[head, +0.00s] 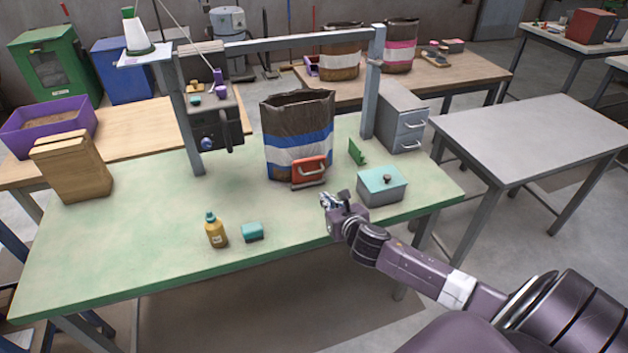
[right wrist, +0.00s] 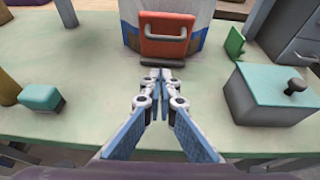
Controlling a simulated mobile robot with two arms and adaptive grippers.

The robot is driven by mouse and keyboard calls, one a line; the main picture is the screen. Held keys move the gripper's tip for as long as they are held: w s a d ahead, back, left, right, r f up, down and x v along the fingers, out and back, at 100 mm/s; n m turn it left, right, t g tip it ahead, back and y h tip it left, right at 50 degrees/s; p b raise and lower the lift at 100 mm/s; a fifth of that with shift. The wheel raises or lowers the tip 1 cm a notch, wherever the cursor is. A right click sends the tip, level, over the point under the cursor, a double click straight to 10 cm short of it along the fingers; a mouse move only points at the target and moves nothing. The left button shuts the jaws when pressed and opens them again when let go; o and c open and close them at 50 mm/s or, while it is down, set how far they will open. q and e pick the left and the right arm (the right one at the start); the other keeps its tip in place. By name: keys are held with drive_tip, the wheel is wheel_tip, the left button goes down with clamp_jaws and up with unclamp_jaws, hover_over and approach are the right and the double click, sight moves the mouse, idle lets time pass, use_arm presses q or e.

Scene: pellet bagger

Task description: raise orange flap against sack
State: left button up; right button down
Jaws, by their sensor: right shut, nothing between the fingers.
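The sack (head: 300,130) stands upright and open-topped on the green table, dark with blue and white bands. The orange flap (head: 309,172), with a pale handle, stands raised against the lower front of the sack. It also shows in the right wrist view (right wrist: 166,48), upright before the sack (right wrist: 213,30), with a grey strip along its foot. My right gripper (head: 328,200) is in front of the flap, near the table's front edge. Its fingers (right wrist: 160,80) are shut and empty, with their tips close to the flap's foot; whether they touch it I cannot tell. My left gripper is out of view.
A grey box with a teal lid (head: 382,185) stands right of my right gripper. A green bracket (head: 357,152) stands behind it. A yellow bottle (head: 215,230) and a teal block (head: 252,231) are at the front left. A grey frame (head: 280,42) spans above the sack.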

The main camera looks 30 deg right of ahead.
sight(308, 166)
drive_tip(key=x, duration=0.5)
drive_tip(key=shift+w, duration=0.15)
drive_tip(key=w, duration=0.1)
drive_tip(key=w+r+p, duration=0.1)
drive_tip(key=w, duration=0.1)
drive_tip(key=shift+w+d+r+p, duration=0.3)
drive_tip(key=shift+d+p, duration=0.1)
drive_tip(key=shift+w+d+r+p, duration=0.2)
drive_tip(key=shift+w+r+p, duration=0.65)
drive_tip(key=shift+r, duration=0.15)
drive_tip(key=shift+w+d+r, duration=0.15)
drive_tip(key=shift+w, duration=0.3)
